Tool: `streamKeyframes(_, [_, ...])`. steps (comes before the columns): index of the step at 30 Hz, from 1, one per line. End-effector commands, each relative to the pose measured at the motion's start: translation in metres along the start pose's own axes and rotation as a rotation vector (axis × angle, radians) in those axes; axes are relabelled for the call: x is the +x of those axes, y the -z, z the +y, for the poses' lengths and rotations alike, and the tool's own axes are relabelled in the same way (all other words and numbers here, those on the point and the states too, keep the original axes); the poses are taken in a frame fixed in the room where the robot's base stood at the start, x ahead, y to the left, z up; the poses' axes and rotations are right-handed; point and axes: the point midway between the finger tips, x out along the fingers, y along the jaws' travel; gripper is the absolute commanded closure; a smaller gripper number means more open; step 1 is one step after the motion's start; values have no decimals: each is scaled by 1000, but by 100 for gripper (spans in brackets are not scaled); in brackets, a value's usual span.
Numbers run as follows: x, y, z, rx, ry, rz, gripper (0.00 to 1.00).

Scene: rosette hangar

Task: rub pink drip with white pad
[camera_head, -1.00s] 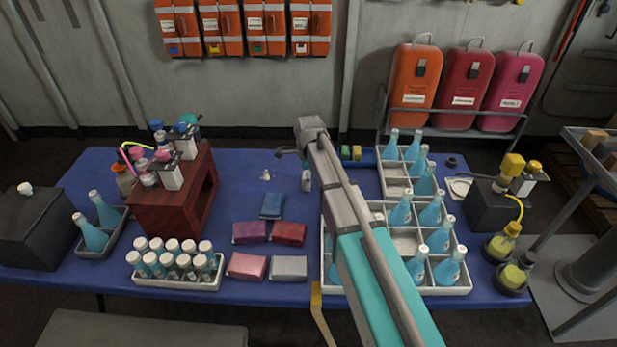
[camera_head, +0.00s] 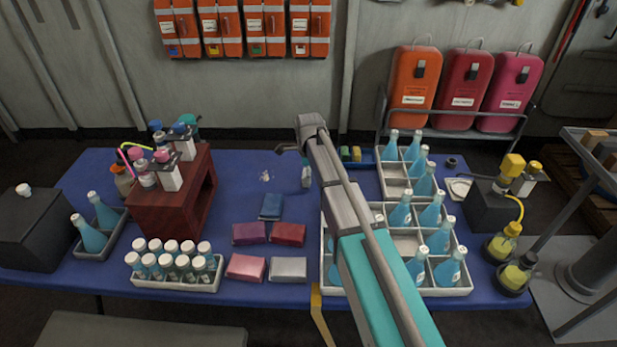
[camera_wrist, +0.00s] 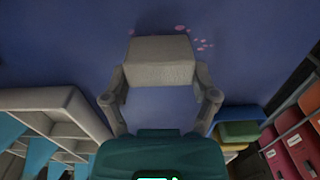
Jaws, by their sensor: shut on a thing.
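In the wrist view, a pale grey-white pad (camera_wrist: 160,60) is held between the two fingers of my gripper (camera_wrist: 160,78), which is shut on it. Pink drip spots (camera_wrist: 205,45) lie on the blue table top just beyond the pad's upper right, with a few more at its top edge. The pad may hide part of the drip. Whether the pad touches the table is unclear.
Bottle trays (camera_head: 440,291) stand right of my arm. A small tray with yellow and green blocks (camera_head: 356,154) is behind. Folded cloths, including a pink cloth (camera_head: 246,267) and a grey cloth (camera_head: 289,269), lie in front. A dark red stand (camera_head: 170,215) is left.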

Motion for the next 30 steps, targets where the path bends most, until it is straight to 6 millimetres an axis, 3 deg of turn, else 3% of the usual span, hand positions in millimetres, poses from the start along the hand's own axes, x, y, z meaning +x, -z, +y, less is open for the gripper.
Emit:
streamKeyframes(6, [-1,0,-12,0,0,0,62])
streamKeyframes(21, [0,0,-15,0,0,0,62])
streamKeyframes(30, [1,0,-32,0,0,0,62])
